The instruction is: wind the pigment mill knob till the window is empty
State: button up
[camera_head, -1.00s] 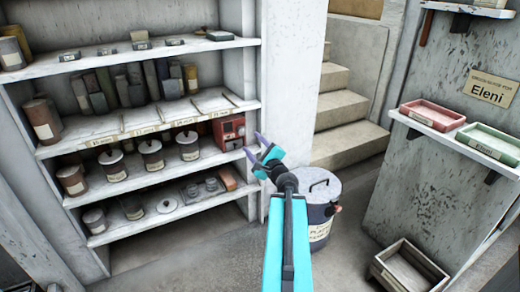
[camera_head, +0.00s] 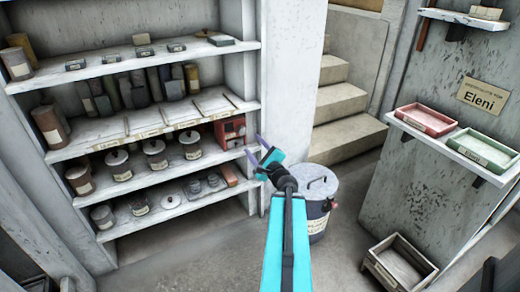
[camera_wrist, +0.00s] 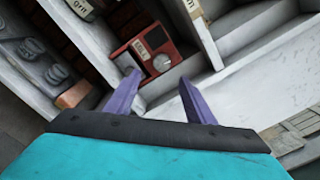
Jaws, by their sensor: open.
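The pigment mill looks to be the red box (camera_head: 230,131) at the right end of a middle shelf, left of my gripper in the head view. In the wrist view the red box (camera_wrist: 174,50) lies just beyond my fingers, tilted in the picture. Its front has a round pale knob (camera_wrist: 162,63) and a small pale panel with dark marks (camera_wrist: 140,49). I cannot tell which part is the window or what it shows. My gripper (camera_head: 257,149) is open and empty. Its two purple fingers (camera_wrist: 160,80) are apart, with the knob beyond the gap between them, not touching it.
The shelf unit (camera_head: 190,141) holds several lidded jars and books. A brown block (camera_wrist: 74,94) lies on the shelf below the mill. A lidded bin (camera_head: 318,222) stands right of my arm. Stairs (camera_head: 340,103) rise behind. Trays (camera_head: 425,122) sit on a right-hand shelf.

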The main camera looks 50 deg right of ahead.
jog(key=shift+r+p+v, duration=0.2)
jog(key=shift+p+v, duration=0.75)
jog(key=shift+p, duration=2.95)
jog(key=shift+v, duration=1.45)
jog(key=shift+w+f, duration=0.1)
